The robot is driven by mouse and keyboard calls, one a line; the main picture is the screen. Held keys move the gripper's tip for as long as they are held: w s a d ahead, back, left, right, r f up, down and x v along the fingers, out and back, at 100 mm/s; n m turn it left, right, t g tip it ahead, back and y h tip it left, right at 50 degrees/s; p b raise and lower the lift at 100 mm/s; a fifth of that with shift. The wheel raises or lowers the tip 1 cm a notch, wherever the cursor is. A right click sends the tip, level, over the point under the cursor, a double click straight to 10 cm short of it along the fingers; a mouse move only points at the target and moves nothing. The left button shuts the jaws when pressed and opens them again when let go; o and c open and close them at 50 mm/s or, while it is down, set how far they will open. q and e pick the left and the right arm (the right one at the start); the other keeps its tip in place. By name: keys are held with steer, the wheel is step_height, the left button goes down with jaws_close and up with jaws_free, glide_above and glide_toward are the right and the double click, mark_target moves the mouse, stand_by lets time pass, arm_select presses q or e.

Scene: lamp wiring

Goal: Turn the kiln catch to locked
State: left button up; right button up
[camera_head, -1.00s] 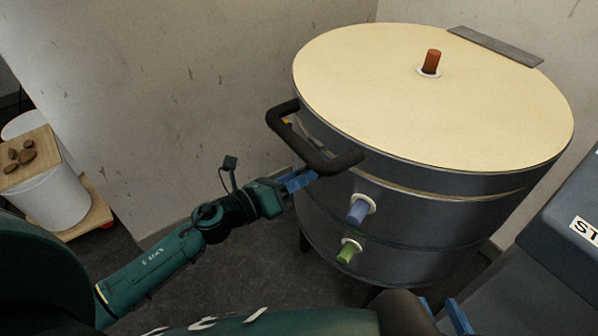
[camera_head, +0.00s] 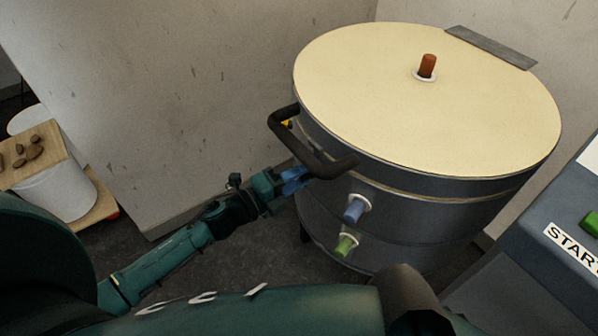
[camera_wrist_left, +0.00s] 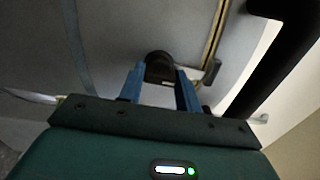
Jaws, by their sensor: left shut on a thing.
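The kiln (camera_head: 440,225) is a grey drum with a cream lid, right of centre in the head view. My left gripper (camera_head: 299,178) is at its left side, under the black lid handle (camera_head: 300,150). In the left wrist view, the blue fingers of this gripper (camera_wrist_left: 161,88) are shut on a dark, rounded knob (camera_wrist_left: 158,62), which appears to be the kiln catch. A small dark bracket (camera_wrist_left: 211,71) sits beside it near the brassy seam. In the head view the handle and gripper hide the catch. My right gripper is out of view.
A blue plug (camera_head: 354,208) and a green plug (camera_head: 346,244) stick out of the kiln front. A brown plug (camera_head: 428,65) stands on the lid. A control box (camera_head: 550,262) with a green button is at right. A white bin (camera_head: 65,190) stands far left.

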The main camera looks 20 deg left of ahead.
arm_select(q)
steer(key=shift+n, duration=0.6)
steer(key=o, duration=1)
steer(key=shift+c, duration=0.2)
steer(key=shift+s+a, duration=0.1)
steer(key=v, duration=1.3)
